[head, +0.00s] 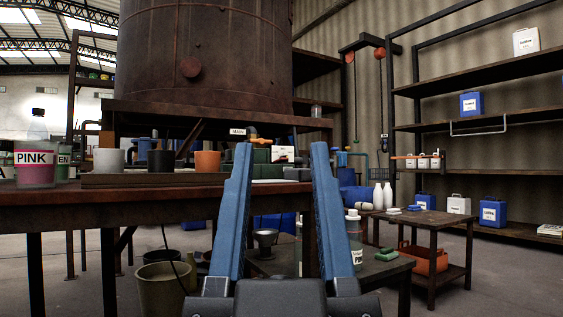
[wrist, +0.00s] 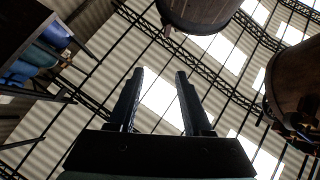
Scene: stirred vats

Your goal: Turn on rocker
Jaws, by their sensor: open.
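My gripper (head: 280,150) is open and empty, its two blue fingers pointing up in the middle of the head view. I cannot make out a rocker switch for certain in either view. A small sign reading MAIN (head: 238,132) shows beyond the left finger, near pipework. A small dark box (head: 385,145) is on the back wall at the right, too small to identify. My gripper touches nothing.
A dark wooden table (head: 100,197) with pink (head: 35,170), white (head: 109,161) and orange (head: 207,163) containers is at left. A large rusty vat (head: 215,55) stands behind it. A low table (head: 432,219) and shelves (head: 480,88) are at right. The floor at lower right looks clear.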

